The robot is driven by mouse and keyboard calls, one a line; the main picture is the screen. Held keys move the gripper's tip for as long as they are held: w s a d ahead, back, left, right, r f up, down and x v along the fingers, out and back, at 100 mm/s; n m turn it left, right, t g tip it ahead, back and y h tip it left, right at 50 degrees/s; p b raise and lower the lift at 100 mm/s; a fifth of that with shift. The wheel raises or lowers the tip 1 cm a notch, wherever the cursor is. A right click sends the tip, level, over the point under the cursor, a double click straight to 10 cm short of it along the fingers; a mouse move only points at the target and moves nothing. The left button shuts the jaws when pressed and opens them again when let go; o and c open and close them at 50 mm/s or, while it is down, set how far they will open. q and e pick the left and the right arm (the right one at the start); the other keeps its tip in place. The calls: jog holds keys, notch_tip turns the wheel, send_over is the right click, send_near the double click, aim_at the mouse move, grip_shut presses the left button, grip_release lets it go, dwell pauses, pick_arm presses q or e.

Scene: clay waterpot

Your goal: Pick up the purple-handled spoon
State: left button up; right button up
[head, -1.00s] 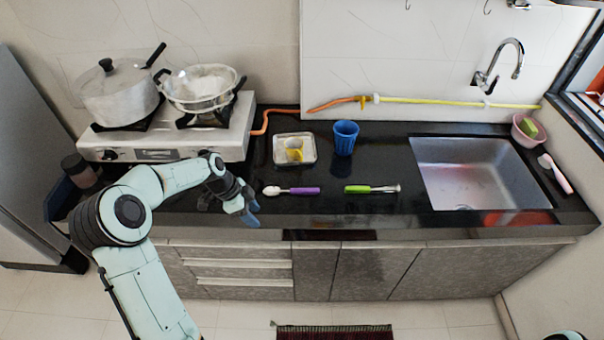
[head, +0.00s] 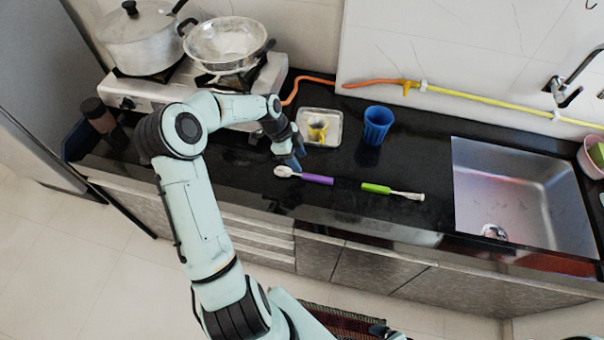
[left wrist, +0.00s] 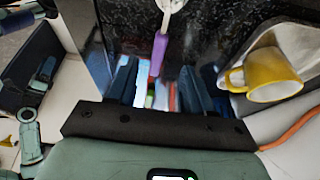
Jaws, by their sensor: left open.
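The purple-handled spoon (head: 316,179) lies flat on the black counter, its pale bowl to the left and its purple handle to the right. My left gripper (head: 293,163) is open and empty, low over the counter just behind the spoon's bowl end. In the left wrist view the purple handle (left wrist: 158,54) points down toward the gap between the open fingers (left wrist: 157,85), and the spoon's bowl is partly cut off at the top. The spoon looks apart from the fingers. My right gripper cannot be made out clearly; only partial arm parts show at the edges.
A green-handled utensil (head: 390,190) lies to the right of the spoon. A blue cup (head: 376,125) and a metal tray (head: 337,130) with a yellow cup (head: 317,128) stand behind. The stove (head: 140,90) with pots is left, the sink (head: 520,195) right.

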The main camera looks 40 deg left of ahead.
aim_at(312, 176)
pick_arm(q)
jog(key=x, duration=0.3)
jog(key=shift+w+r, duration=0.1)
jog(key=shift+w, duration=0.1)
jog(key=x, duration=0.2)
jog(key=p+x, duration=0.1)
jog(key=x, duration=0.2)
jog(key=shift+w+d, duration=0.15)
jog(key=shift+d, duration=0.25)
pick_arm(e)
jog(key=shift+w+r, duration=0.65)
jog(key=shift+w, duration=0.35)
pick_arm(q)
grip_shut()
